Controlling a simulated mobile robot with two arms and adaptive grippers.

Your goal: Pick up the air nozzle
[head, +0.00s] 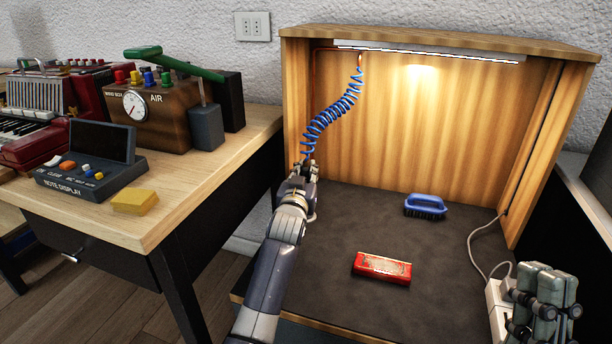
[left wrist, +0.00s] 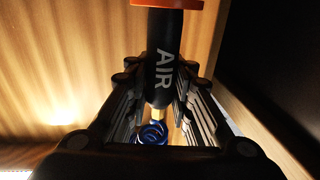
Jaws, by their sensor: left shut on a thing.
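The air nozzle (left wrist: 163,65) is a black cylinder marked AIR, with an orange part at one end and a brass fitting at the other. In the left wrist view it lies between the two fingers of my left gripper (left wrist: 160,105), which is shut on it. In the head view my left gripper (head: 307,168) is at the lower end of the blue coiled hose (head: 330,118), at the left side of the booth, and mostly hides the nozzle. My right gripper (head: 545,290) is at the lower right, apart from the nozzle; its opening is unclear.
A wooden booth (head: 440,42) has a lit lamp. On its dark floor are a blue brush (head: 425,205) and a red harmonica-like box (head: 382,268). A power strip (head: 498,308) with a cable is at the right. A wooden table (head: 200,180) with devices stands left.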

